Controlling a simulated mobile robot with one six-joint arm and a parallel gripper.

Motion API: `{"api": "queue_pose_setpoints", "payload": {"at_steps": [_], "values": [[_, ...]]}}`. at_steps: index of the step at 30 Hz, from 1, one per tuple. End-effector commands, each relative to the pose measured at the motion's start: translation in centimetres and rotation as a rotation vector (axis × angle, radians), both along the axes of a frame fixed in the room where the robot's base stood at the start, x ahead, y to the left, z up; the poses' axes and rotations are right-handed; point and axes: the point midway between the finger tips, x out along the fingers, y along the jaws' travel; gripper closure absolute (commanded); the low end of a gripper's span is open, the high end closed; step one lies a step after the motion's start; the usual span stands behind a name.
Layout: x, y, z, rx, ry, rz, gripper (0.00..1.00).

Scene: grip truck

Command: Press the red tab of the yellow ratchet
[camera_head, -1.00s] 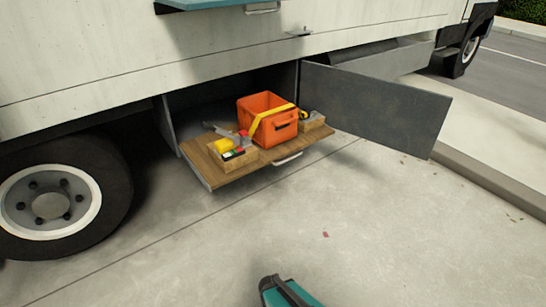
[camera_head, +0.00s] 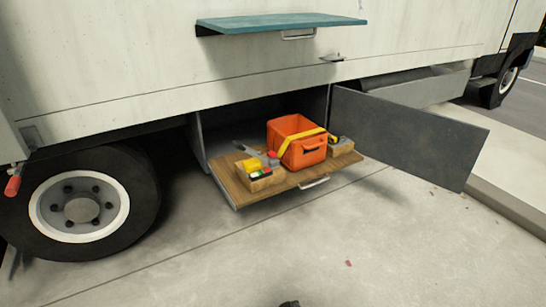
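A yellow block-shaped thing (camera_head: 252,165), which may be the yellow ratchet, sits on a small wooden block at the left of the pulled-out wooden tray (camera_head: 290,184). Small red, green and white patches (camera_head: 260,174) show at its front. Another small red part (camera_head: 272,155) lies behind it to the right. Which red patch is the tab, I cannot tell. A yellow strap (camera_head: 301,143) runs over an orange crate (camera_head: 311,153) on the tray. A black and yellow piece (camera_head: 334,140) sits right of the crate. My gripper does not show; only a dark bit of something appears at the bottom edge.
The tray juts from an open truck compartment, with a grey door (camera_head: 410,135) swung open at right. A teal shelf (camera_head: 285,24) sticks out above. A wheel (camera_head: 85,207) stands at left.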

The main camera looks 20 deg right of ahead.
Motion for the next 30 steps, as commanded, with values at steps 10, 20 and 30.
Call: {"api": "queue_pose_setpoints", "payload": {"at_steps": [10, 20, 30], "values": [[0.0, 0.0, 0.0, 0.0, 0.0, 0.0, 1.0], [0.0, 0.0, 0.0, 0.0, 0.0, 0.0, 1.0], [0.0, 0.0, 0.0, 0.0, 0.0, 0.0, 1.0]]}}
